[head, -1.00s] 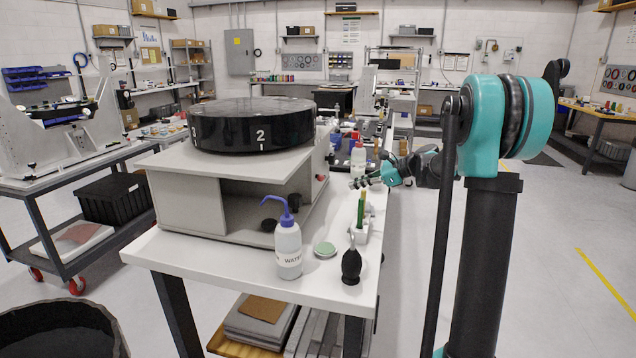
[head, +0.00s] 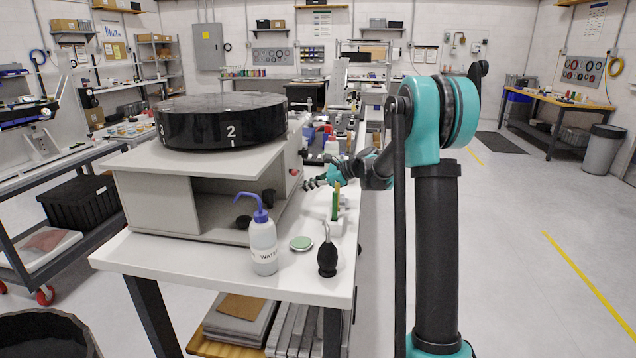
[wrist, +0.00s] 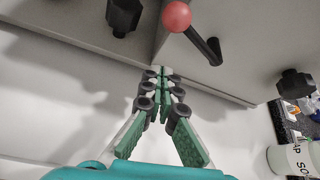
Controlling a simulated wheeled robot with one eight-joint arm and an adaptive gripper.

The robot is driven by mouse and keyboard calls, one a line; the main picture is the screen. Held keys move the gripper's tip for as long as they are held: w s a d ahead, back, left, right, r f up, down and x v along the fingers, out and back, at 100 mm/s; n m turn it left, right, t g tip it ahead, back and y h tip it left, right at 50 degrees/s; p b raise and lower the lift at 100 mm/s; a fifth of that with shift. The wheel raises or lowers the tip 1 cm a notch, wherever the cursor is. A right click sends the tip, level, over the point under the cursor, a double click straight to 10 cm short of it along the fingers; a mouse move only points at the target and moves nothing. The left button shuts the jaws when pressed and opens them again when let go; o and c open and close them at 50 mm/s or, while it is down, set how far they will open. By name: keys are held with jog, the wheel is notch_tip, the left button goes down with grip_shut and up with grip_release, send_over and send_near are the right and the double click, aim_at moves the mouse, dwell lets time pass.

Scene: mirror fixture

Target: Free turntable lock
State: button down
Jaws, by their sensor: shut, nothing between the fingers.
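The turntable (head: 222,121) is a black disc with white numbers on its rim, lying on a grey cabinet (head: 160,203). A lever with a red ball end (wrist: 177,16) and a black arm is on the cabinet's right side; its red ball (head: 293,172) shows small in the head view. My gripper (wrist: 162,72) is shut and empty, with green-padded fingers pointing at the cabinet side just below the lever. The fingers look apart from the red ball. In the head view my gripper (head: 308,183) is just right of the ball.
Black knobs (wrist: 123,15) (wrist: 296,84) flank the lever. A wash bottle (head: 263,243), a green-topped tin (head: 301,243) and a black blower (head: 327,258) stand at the table's front. A white bottle (wrist: 292,158) is at the wrist view's lower right.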

aim_at(292, 172)
jog(key=shift+s+a+r, duration=0.15)
jog(key=shift+a+r, duration=0.05)
jog(key=shift+r, duration=0.4)
jog(key=shift+s+a+r, duration=0.1)
jog(key=shift+a+r, duration=0.1)
jog(key=shift+r, duration=0.45)
jog(key=shift+s+a+r, duration=0.15)
jog(key=shift+a+r, duration=0.05)
jog(key=shift+r, duration=0.4)
jog(key=shift+r, duration=0.1)
